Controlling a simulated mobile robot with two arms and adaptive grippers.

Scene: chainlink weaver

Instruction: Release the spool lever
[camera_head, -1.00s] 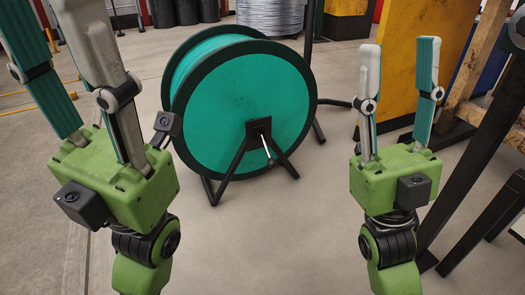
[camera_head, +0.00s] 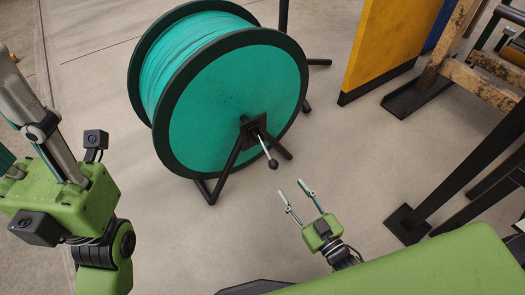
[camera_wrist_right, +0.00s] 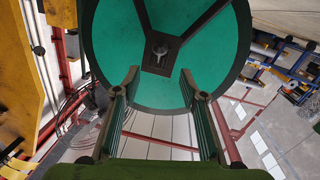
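The teal spool (camera_head: 235,105) with black rims stands on a black stand. Its lever (camera_head: 265,148), a thin silver rod with a dark ball end, sticks out from the hub and points down and right. My right gripper (camera_head: 290,187) is open and empty, below and right of the lever's ball, apart from it. In the right wrist view the spool face (camera_wrist_right: 115,45) and hub (camera_wrist_right: 160,48) show beyond the open fingers (camera_wrist_right: 160,75). My left gripper is at the left edge of the head view, its fingers apart, its tips cut off.
The black stand legs (camera_head: 225,178) reach the floor below the spool. A yellow panel (camera_head: 392,45) stands behind at right. Black posts (camera_head: 470,165) and a wooden frame (camera_head: 475,75) stand at right. The floor around the right gripper is clear.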

